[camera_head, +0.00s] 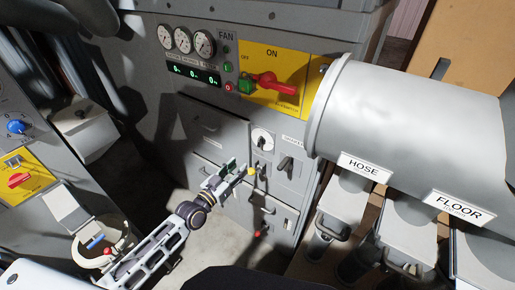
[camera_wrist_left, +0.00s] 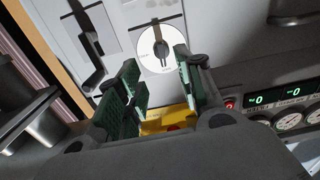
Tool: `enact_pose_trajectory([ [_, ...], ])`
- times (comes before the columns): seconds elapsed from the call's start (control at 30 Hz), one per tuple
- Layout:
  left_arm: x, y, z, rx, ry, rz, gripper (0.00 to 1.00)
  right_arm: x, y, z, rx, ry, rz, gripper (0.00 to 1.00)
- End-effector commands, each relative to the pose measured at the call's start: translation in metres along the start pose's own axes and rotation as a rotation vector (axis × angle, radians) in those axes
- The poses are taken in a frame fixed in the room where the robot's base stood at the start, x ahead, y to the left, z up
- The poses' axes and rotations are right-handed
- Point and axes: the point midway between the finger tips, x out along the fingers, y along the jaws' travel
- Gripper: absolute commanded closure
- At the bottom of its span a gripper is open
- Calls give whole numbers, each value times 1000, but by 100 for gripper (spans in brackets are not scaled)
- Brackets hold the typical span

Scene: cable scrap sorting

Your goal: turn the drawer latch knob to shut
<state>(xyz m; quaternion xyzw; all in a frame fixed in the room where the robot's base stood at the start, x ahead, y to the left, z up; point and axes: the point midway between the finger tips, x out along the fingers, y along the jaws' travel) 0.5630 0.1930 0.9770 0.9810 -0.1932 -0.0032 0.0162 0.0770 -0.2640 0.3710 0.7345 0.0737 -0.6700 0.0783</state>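A round white dial with a black knob (camera_head: 262,139) sits on the grey cabinet front, just above and right of my left gripper (camera_head: 238,171). In the left wrist view the dial (camera_wrist_left: 161,48) shows just beyond the green-padded fingers of my left gripper (camera_wrist_left: 158,65). The fingers are apart with nothing between them, and no contact with the dial shows. A black lever-shaped knob (camera_head: 286,163) sits right of the dial; a similar one (camera_wrist_left: 91,55) shows in the left wrist view. The small lettering is too small to read, so which is the drawer latch is unclear. My right gripper is out of view.
A red-handled switch on a yellow plate (camera_head: 268,84) is above the dial, with gauges (camera_head: 183,40) at upper left. A large grey pipe (camera_head: 410,115) juts out at right. Drawer fronts (camera_head: 200,120) are left of the dial. Bins (camera_head: 340,205) stand at lower right.

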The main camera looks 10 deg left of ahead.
Motion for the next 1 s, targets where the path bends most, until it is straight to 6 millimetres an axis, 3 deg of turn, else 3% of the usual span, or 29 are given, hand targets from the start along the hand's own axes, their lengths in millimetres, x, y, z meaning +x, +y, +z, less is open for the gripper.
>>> enact_pose_trajectory([
  [0.37,14,0,-1,-2,2,-1,63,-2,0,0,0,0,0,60],
  [1.0,61,0,-1,-2,1,0,63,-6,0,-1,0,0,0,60],
])
